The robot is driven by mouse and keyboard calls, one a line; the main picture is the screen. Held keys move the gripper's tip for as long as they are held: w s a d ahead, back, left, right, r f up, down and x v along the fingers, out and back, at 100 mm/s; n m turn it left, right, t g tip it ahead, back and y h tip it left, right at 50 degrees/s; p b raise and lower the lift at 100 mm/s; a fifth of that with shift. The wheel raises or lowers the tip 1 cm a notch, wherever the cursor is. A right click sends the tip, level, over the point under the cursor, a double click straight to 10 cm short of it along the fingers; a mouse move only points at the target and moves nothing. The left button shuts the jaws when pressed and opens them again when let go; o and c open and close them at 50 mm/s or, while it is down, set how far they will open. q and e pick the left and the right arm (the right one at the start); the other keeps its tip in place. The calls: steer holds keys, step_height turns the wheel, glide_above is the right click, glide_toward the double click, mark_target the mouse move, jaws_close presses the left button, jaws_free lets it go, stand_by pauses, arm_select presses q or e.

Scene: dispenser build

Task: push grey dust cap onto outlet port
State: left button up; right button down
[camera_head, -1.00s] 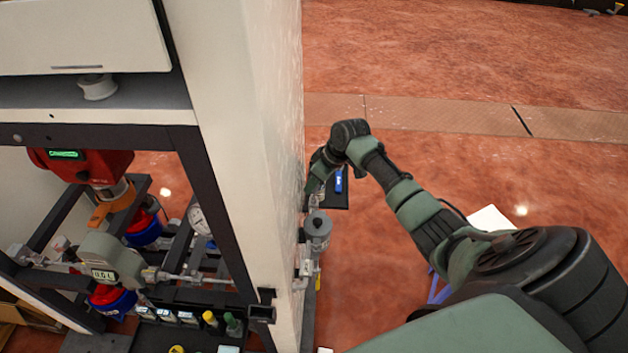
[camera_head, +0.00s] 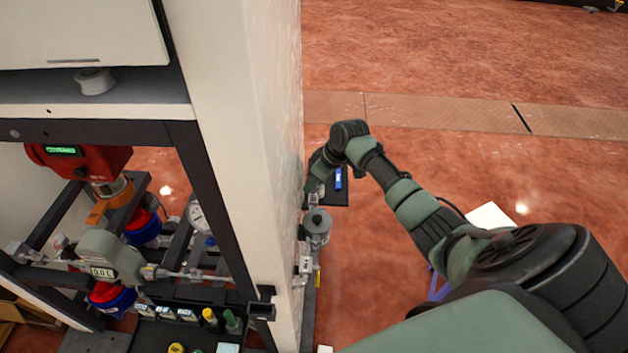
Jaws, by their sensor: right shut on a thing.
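My right arm reaches across from the lower right to the outer side of the white cabinet wall. My right gripper (camera_head: 314,189) is at the end of it, pointing down beside the wall, just above a grey cylindrical fitting (camera_head: 317,226). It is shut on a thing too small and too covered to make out. I cannot pick out the grey dust cap or the outlet port for certain; the gripper and wrist hide that spot. My left gripper is not in view.
The white cabinet wall (camera_head: 255,130) stands close left of my right gripper. A dark shelf with a blue item (camera_head: 338,179) is just right of it. Inside the frame are a pressure gauge (camera_head: 198,216) and a meter (camera_head: 110,255). Red floor lies open to the right.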

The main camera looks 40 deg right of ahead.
steer(key=shift+f+b, duration=0.35)
steer(key=shift+f, duration=0.65)
stand_by(0.3)
steer(key=c, duration=0.7)
jaws_free()
